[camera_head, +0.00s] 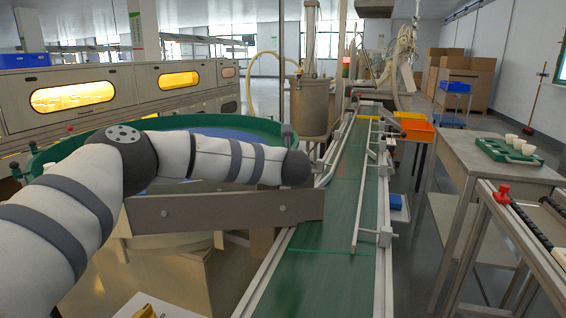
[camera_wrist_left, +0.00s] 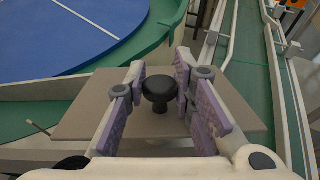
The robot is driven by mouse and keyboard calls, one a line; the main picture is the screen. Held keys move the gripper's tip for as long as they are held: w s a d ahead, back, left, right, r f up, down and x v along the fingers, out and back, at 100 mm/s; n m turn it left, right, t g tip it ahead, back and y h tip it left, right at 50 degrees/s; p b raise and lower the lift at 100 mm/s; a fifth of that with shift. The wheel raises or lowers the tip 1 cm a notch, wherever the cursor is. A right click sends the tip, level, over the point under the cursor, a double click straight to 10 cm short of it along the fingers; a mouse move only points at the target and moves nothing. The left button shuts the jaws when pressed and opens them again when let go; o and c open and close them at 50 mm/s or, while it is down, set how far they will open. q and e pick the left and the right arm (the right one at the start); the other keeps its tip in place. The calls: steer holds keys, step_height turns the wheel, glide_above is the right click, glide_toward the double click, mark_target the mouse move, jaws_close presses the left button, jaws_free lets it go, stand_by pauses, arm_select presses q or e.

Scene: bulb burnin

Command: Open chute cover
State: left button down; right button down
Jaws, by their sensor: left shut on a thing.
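The chute cover (camera_wrist_left: 95,118) is a flat grey-brown plate with a round black knob (camera_wrist_left: 160,93) in its middle. My left gripper (camera_wrist_left: 160,76) has its purple-padded fingers on both sides of the knob and is shut on it. In the head view the cover (camera_head: 225,210) shows as a long plate below my left arm, between the green-rimmed round bowl and the conveyor. My left fingers and the knob are hidden there behind my arm. My right gripper is in neither view.
The green conveyor belt (camera_head: 337,200) with metal rails runs along the cover's right side. The blue-floored bowl (camera_wrist_left: 70,35) with a green rim lies beyond the cover. A table (camera_head: 486,163) with a green tray (camera_head: 496,151) of white cups stands at right.

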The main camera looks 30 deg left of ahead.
arm_select(q)
steer(key=shift+w+a+r+g+h+p, duration=0.15)
steer(key=shift+w+a+r+g+h, duration=0.25)
steer(key=shift+r+g+h, duration=0.25)
steer(key=shift+w+a+r+g+h+p, duration=0.2)
steer(key=shift+w+r+g+h, duration=0.25)
steer(key=shift+g, duration=0.3)
steer(key=shift+a, duration=0.1)
steer(key=c, duration=1.4)
jaws_free()
steer(key=shift+s, duration=0.1)
steer(key=v, duration=1.2)
